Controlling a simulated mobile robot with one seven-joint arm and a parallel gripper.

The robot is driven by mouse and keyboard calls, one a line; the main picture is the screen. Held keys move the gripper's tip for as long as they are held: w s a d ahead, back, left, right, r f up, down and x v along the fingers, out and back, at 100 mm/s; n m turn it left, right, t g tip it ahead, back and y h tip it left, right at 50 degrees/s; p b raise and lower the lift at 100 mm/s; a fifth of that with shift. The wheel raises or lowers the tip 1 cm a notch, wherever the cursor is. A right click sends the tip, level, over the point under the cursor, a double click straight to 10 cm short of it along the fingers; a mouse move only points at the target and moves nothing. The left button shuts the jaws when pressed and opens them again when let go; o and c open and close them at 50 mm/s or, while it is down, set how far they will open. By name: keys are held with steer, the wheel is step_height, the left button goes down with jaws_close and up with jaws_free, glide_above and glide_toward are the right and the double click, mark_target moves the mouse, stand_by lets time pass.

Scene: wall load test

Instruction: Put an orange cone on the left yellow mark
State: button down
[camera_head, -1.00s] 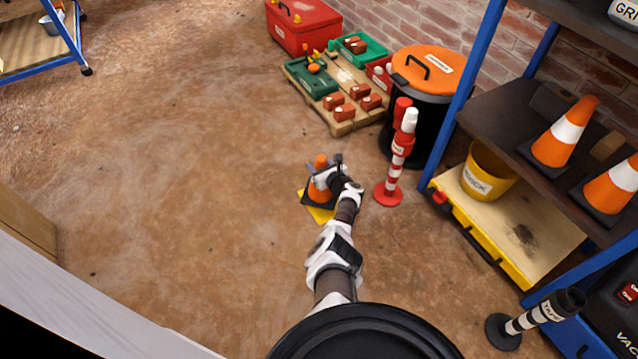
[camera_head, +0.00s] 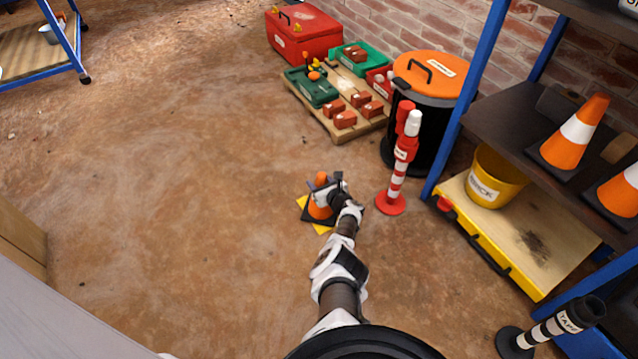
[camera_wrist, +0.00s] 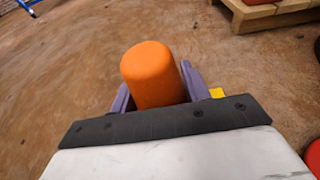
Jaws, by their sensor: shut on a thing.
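An orange cone (camera_head: 319,209) with a dark square base stands upright over a yellow floor mark (camera_head: 324,229), whose edges show around the base. My gripper (camera_head: 322,184) is shut on the upper part of this cone. In the wrist view the cone's rounded orange top (camera_wrist: 152,72) stands between my two purple fingers, and a small corner of the yellow mark (camera_wrist: 217,93) shows beside the right finger. The cone's base is hidden in the wrist view. Two more orange cones with white bands, one nearer (camera_head: 619,194) and one farther (camera_head: 575,135), stand on a shelf at right.
A red and white post (camera_head: 399,170) stands close right of my gripper. Behind it are a black bin with an orange lid (camera_head: 430,75) and a loaded pallet (camera_head: 335,122). A blue-framed shelf (camera_head: 462,95) fills the right. The floor at left is clear.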

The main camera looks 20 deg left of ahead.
steer(key=c, duration=0.7)
jaws_free()
steer(key=shift+r+p, duration=0.2)
steer(key=shift+p, duration=0.1)
steer(key=shift+s+d+r+p, duration=0.1)
steer(key=shift+s+d+p, duration=0.1)
steer(key=shift+p, duration=0.15)
steer(key=p+v, duration=0.9)
steer(key=v, duration=0.2)
steer(key=shift+d, duration=0.15)
